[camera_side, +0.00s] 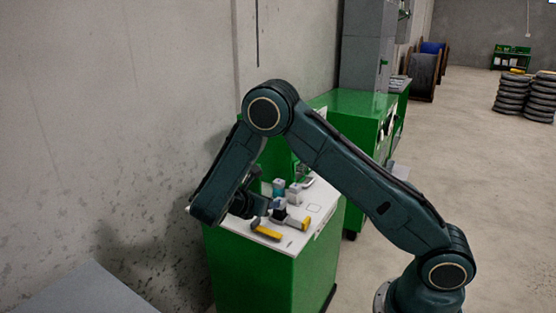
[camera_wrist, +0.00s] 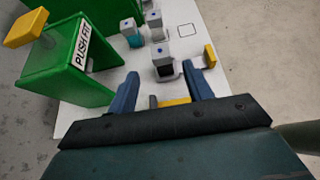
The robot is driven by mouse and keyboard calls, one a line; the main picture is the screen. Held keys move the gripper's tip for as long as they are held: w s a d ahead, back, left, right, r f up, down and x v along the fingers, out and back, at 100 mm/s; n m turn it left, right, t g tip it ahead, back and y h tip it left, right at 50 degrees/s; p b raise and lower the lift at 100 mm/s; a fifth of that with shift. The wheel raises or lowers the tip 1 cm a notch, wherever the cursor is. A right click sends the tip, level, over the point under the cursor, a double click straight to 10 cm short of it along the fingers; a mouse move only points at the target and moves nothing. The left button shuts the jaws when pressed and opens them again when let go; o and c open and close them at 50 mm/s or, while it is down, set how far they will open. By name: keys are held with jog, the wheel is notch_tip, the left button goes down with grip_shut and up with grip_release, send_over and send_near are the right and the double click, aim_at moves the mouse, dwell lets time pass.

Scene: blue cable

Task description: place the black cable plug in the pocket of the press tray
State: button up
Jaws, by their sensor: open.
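The black cable plug is likely the black block with a grey top (camera_wrist: 164,66), standing upright on the white worktop (camera_wrist: 100,112). It also shows in the side view (camera_side: 280,212). My gripper (camera_wrist: 160,70) is open, its two blue fingers apart. In the wrist view the plug appears between the fingertips; I cannot tell how far it is from them. In the side view my gripper (camera_side: 252,205) is low over the worktop, left of the plug. A green press labelled PUSH FIT (camera_wrist: 68,62) stands at left. I cannot make out the tray's pocket.
A teal block (camera_wrist: 132,38) and a grey block (camera_wrist: 154,25) stand behind the plug. A yellow-ended piece (camera_wrist: 210,56) lies to the right, and another yellow piece (camera_side: 267,232) near the front edge. A square outline (camera_wrist: 187,30) marks bare worktop. A concrete wall is at left.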

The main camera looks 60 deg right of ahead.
jog(key=s+a+r+m+t+y, duration=0.1)
jog(key=s+a+r+m+y, duration=0.1)
jog(key=s+r+m+y, duration=0.4)
jog(key=s+a+r+m+t+y, duration=0.1)
jog(key=s+a+r+m+t, duration=0.15)
jog(key=r+m, duration=0.4)
jog(key=s+a+r+m+t+y, duration=0.1)
jog(key=s+a+r+m+y, duration=0.1)
jog(key=s, duration=0.6)
jog(key=s+a+r+m+t+y, duration=0.1)
jog(key=s+a+r+m+y, duration=0.2)
jog(key=s, duration=0.6)
jog(key=a+r, duration=0.2)
jog(key=a, duration=0.1)
jog(key=shift+s+a+r, duration=0.15)
jog(key=shift+s+a, duration=0.1)
jog(key=shift+s, duration=0.05)
